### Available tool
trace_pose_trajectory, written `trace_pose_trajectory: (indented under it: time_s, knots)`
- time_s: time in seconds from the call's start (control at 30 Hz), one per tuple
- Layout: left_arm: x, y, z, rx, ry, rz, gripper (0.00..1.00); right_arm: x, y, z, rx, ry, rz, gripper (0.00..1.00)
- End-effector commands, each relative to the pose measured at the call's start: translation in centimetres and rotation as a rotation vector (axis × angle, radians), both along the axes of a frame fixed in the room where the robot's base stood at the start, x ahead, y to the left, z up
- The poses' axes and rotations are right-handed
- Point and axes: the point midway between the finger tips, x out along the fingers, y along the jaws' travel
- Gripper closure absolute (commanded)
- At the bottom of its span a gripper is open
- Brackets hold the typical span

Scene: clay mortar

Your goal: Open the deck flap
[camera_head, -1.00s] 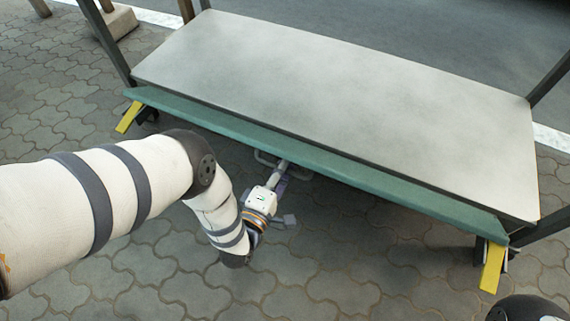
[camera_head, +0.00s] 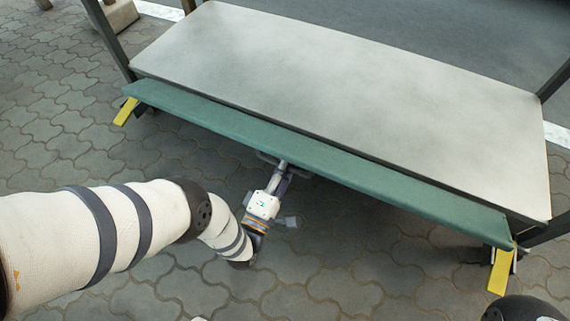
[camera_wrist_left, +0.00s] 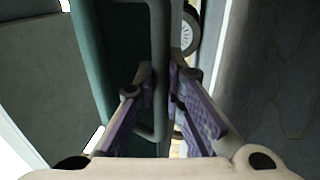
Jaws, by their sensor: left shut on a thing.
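The deck flap (camera_head: 330,160) is the long green panel along the near edge of the pale deck (camera_head: 340,95). Its face shows as a strip sloping from upper left to lower right. A grey bar handle (camera_wrist_left: 158,35) on its underside lies between my left fingers in the left wrist view. My left gripper (camera_head: 283,170) reaches under the flap's near edge and is shut on this handle. The wrist view also shows the two purple-padded fingers (camera_wrist_left: 162,95) on either side of the bar. The head view mostly hides the handle. My right gripper is not in view.
Dark posts stand at the deck's corners. A wheel (camera_wrist_left: 190,32) shows beneath in the wrist view. Open paving (camera_head: 80,180) lies in front of the deck.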

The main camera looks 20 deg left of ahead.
Motion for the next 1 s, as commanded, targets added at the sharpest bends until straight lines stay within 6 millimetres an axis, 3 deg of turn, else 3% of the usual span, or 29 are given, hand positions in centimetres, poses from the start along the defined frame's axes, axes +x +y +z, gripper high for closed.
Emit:
trace_pose_trajectory:
  time_s: [0.03, 0.07, 0.13, 0.53, 0.67, 0.87, 1.0]
  knots:
    - [0.1, 0.1, 0.1, 0.001, -0.004, 0.002, 1.0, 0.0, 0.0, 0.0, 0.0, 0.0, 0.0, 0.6]
    - [0.1, 0.1, 0.1, 0.001, -0.004, 0.002, 0.85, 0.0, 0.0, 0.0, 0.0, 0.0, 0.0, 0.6]
    - [0.1, 0.1, 0.1, 0.002, -0.004, 0.001, 0.69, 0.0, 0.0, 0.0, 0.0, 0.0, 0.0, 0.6]
    - [-0.6, 0.0, -0.1, 0.0, -0.001, 0.0, 0.69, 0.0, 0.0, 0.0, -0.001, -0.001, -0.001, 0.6]
    - [-3.4, 0.1, -0.8, -0.001, 0.004, 0.0, 0.69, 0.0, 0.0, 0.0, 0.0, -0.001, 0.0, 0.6]
    - [-9.4, 0.4, -2.0, 0.001, 0.003, 0.002, 0.69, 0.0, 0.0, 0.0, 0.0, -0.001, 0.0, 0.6]
    - [-11.0, 0.5, -2.4, -0.003, 0.008, 0.004, 0.69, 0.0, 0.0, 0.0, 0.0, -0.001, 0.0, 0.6]
